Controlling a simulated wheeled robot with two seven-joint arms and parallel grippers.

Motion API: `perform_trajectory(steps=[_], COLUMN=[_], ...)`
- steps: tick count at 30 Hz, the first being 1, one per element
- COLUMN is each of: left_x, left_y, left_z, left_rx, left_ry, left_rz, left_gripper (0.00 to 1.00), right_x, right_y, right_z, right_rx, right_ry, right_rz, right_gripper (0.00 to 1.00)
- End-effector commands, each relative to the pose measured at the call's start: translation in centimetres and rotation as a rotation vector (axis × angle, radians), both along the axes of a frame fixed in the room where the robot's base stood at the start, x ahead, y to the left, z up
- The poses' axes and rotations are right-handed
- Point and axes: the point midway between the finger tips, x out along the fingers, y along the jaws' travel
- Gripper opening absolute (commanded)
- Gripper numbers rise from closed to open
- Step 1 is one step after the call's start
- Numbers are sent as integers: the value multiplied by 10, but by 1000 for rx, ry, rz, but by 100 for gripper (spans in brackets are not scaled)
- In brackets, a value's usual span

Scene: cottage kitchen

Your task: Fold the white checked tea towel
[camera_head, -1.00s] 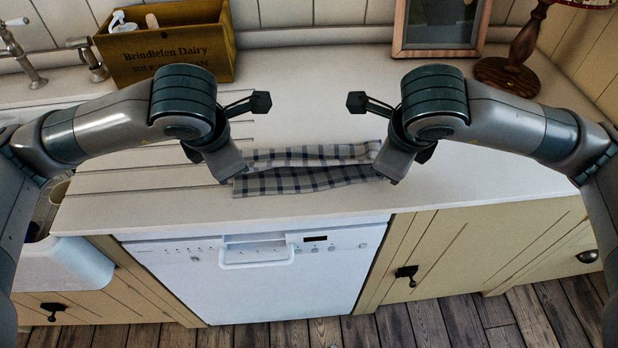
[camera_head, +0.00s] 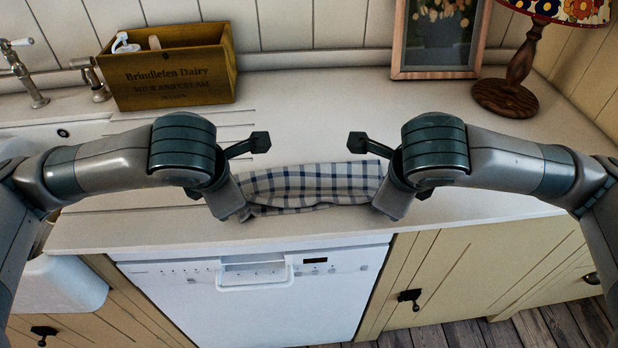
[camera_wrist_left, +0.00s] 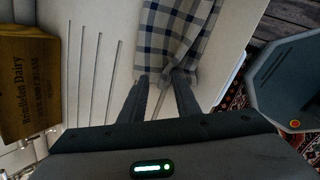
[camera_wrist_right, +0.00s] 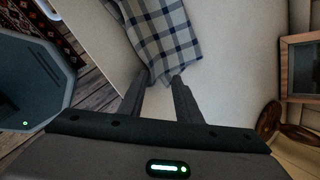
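The white and blue checked tea towel (camera_head: 315,187) lies in a narrow bundle along the front of the counter, running between my two grippers. Its upper side bulges and a loose flap shows near the left end. My left gripper (camera_head: 240,214) is at the towel's left end. In the left wrist view its fingers (camera_wrist_left: 161,76) stand apart, with the towel's end (camera_wrist_left: 170,45) at the tips. My right gripper (camera_head: 382,212) is at the right end. Its fingers (camera_wrist_right: 159,79) also stand apart, with a towel corner (camera_wrist_right: 165,38) at the tips. Exact finger contact is hard to see.
A wooden dairy box (camera_head: 175,80) with bottles stands at the back left near the sink taps (camera_head: 25,75). A framed picture (camera_head: 437,40) and a lamp (camera_head: 508,85) stand at the back right. The counter (camera_head: 330,115) behind the towel is clear. A dishwasher (camera_head: 255,290) is below.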

Motion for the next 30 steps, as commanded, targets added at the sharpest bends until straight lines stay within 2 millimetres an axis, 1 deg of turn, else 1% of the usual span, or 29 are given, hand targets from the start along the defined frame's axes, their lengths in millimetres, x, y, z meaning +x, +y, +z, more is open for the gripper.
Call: perform_trajectory(steps=[1,5,10,17,24,30], left_x=[-2,-3,-3,-6,-14,-20], left_y=[0,-1,-1,-1,-1,-1], left_z=[-4,-5,2,32,64,84], left_rx=[2,2,2,-1,0,0], left_ry=[9,10,10,3,1,3], left_rz=[-3,-5,-6,-5,-5,-4], left_gripper=[34,34,34,34,34,34], right_x=[-1,-2,-2,-5,-14,-20], right_y=[1,1,2,1,1,1], right_z=[-3,-3,4,33,65,85], right_rx=[0,0,2,2,1,0], right_ry=[5,6,5,0,-2,1], right_rz=[3,5,5,4,5,5], right_gripper=[34,34,34,34,34,34])
